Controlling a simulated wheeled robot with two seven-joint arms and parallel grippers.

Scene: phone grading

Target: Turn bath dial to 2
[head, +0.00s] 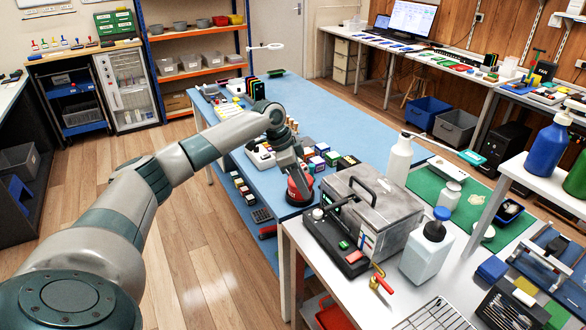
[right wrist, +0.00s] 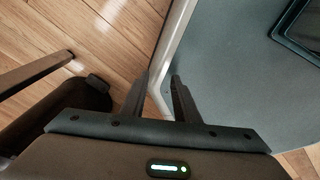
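The bath is a grey metal box (head: 375,212) with a handled lid, on the white table at the right. Its dark front panel (head: 335,243) carries a green and a red button and a pale round knob (head: 318,214), which may be the dial. The dial's number cannot be read. My left gripper (head: 299,190) points down just left of the bath, by the knob end of the panel, apart from it as far as I can tell. A dark and red shape shows at its tip; its fingers cannot be made out. My right gripper (right wrist: 159,78) is open and empty in the right wrist view, over a table edge.
White bottles (head: 398,160) and a blue-capped bottle (head: 427,250) stand close around the bath. A red-handled valve (head: 381,281) sits at its front right. Small boxes (head: 318,163) crowd the blue table behind. Wooden floor (head: 195,245) is clear at left.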

